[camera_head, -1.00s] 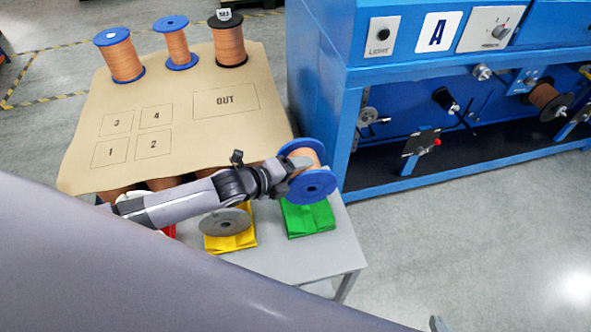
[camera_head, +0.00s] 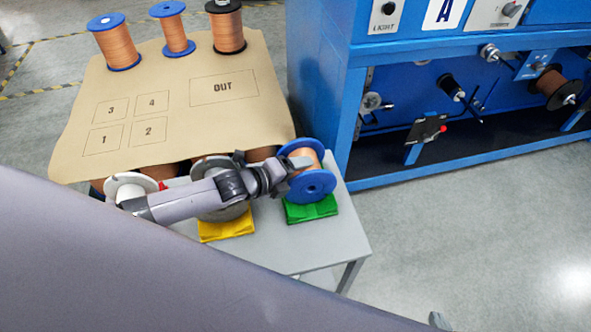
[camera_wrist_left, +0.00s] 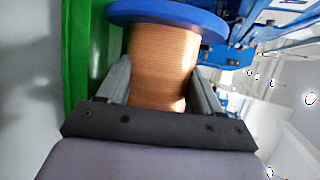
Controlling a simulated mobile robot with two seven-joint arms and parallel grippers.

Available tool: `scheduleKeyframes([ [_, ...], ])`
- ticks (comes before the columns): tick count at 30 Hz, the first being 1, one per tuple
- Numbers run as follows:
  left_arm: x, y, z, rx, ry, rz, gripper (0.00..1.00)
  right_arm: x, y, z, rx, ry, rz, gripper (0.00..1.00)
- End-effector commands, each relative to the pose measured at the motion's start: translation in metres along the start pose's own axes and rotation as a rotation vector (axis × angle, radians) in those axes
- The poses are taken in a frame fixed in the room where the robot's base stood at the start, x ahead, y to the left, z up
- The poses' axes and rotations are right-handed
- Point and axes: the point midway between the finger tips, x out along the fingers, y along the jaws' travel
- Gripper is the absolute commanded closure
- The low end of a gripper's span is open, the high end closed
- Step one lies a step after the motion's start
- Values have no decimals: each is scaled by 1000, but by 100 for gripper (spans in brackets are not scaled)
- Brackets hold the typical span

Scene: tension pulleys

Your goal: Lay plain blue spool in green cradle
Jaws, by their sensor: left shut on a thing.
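The plain blue spool (camera_head: 316,186), with copper wire and blue flanges, lies on its side at the green cradle (camera_head: 312,212). Its near flange overlaps the cradle's top; I cannot tell if it rests there. My left gripper (camera_head: 290,168) is shut on the spool. In the left wrist view the two fingers (camera_wrist_left: 156,85) flank the wire-wound core (camera_wrist_left: 160,65), below one blue flange (camera_wrist_left: 168,14). The green cradle (camera_wrist_left: 82,45) runs close along the left there. A small grey tip (camera_head: 437,321) at the bottom edge may be my right gripper; its jaws cannot be made out.
A grey spool (camera_head: 222,208) sits on the yellow cradle (camera_head: 228,228), left of the green one. A white-flanged spool (camera_head: 128,186) is further left. A blue machine (camera_head: 335,90) stands close on the right.

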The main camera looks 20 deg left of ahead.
Motion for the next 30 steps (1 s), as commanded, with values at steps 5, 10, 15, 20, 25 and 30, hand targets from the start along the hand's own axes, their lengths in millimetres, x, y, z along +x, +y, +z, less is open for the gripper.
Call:
scheduleKeyframes([
  [5,1,-6,1,1,-1,-16,100,0,0,0,0,0,0,100],
  [10,1,-6,1,1,-1,-15,15,0,0,0,0,0,0,100],
  [15,0,-4,1,0,-1,-10,5,0,0,0,0,0,0,100],
  [20,0,4,-1,0,1,8,5,0,0,0,0,1,0,100],
  [25,-1,1,0,0,0,4,5,-1,0,-2,0,1,0,100],
  [30,-4,-4,2,-1,-1,1,5,-4,0,-6,0,1,0,100],
])
